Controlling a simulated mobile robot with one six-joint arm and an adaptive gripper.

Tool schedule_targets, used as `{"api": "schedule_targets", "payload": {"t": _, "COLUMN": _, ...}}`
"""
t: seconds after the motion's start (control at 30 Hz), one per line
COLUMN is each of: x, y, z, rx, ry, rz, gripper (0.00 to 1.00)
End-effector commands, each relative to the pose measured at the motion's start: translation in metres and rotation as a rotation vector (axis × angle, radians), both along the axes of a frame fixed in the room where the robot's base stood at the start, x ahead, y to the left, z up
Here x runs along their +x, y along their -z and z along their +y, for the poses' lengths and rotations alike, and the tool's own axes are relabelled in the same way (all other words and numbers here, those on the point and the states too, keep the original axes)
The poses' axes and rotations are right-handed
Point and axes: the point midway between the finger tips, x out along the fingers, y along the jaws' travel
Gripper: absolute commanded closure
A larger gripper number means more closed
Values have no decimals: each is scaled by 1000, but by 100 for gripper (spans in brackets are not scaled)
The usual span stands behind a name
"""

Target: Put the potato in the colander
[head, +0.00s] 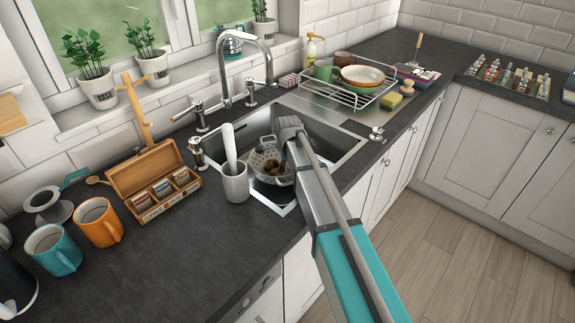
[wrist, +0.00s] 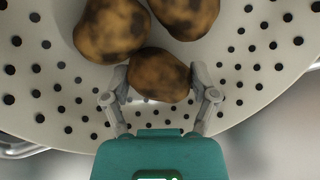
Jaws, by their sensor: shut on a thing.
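In the head view a pale colander (head: 256,158) with holes stands in the sink, partly hidden by my arm. The wrist view looks into the colander (wrist: 235,85). My gripper (wrist: 160,82) is over the colander's inside, its two fingers on either side of a brown, dark-blotched potato (wrist: 160,76), shut on it. Two more potatoes (wrist: 110,30) and (wrist: 186,14) lie in the colander just beyond. I cannot tell whether the held potato touches the colander's bottom. In the head view my gripper is hidden behind my arm.
The sink (head: 340,145) surrounds the colander, with a tall tap (head: 247,60) behind it. A dish rack (head: 350,90) stands at the right. An open wooden tea box (head: 150,178) and mugs (head: 98,222) are farther left.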

Motion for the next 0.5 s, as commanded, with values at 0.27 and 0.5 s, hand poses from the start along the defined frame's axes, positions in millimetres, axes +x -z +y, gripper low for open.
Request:
{"api": "schedule_targets", "payload": {"t": 0.27, "x": 0, "y": 0, "z": 0, "rx": 0, "ry": 0, "rz": 0, "gripper": 0}}
{"api": "schedule_targets", "payload": {"t": 0.5, "x": 0, "y": 0, "z": 0, "rx": 0, "ry": 0, "rz": 0, "gripper": 0}}
